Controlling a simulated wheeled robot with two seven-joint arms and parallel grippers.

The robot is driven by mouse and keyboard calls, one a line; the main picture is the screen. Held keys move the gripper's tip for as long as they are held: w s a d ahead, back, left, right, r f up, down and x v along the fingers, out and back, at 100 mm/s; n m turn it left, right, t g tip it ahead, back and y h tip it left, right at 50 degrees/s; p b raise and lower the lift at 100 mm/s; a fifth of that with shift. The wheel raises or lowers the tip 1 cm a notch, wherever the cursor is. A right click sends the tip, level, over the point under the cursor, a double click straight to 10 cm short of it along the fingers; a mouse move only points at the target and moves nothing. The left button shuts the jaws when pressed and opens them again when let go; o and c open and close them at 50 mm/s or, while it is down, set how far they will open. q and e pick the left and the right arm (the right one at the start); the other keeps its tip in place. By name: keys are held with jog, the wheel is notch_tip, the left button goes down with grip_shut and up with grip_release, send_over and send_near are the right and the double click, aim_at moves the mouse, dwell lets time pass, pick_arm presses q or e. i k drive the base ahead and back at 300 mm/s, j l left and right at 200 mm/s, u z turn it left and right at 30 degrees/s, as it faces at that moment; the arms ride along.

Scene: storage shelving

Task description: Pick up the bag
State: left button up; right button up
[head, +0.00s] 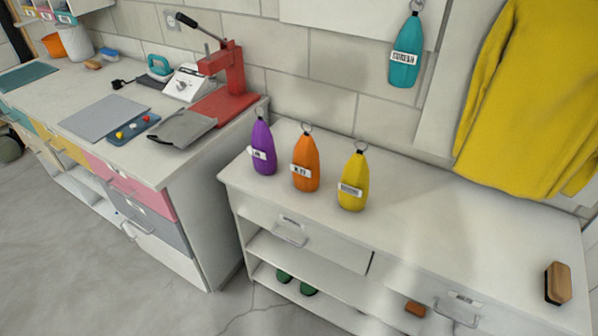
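Three slim bags with rings on top and white labels stand upright in a row on the white shelf unit: a purple bag (263,147), an orange bag (306,163) and a yellow bag (353,182). A similar teal bag (405,52) hangs by its ring on the wall above. A flat grey item (182,128), perhaps a pouch, lies on the left bench by the red press. I cannot tell which of these the task calls the bag. Neither of my grippers is in view.
The white shelf unit (455,225) has drawers and open shelves with green items below. A wooden brush (558,283) stands at its right end. A yellow garment (530,95) hangs over its back. The red press (231,75) stands left.

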aim_at(305, 168)
jog(key=i+j, duration=0.1)
jog(key=j, duration=0.3)
jog(key=i+j, duration=0.1)
jog(key=j, duration=0.25)
jog(key=i+j, duration=0.1)
jog(key=j, duration=0.3)
jog(key=i+j, duration=0.1)
jog(key=j, duration=0.25)
jog(key=i+j, duration=0.1)
jog(key=j, duration=0.3)
jog(key=u, duration=0.05)
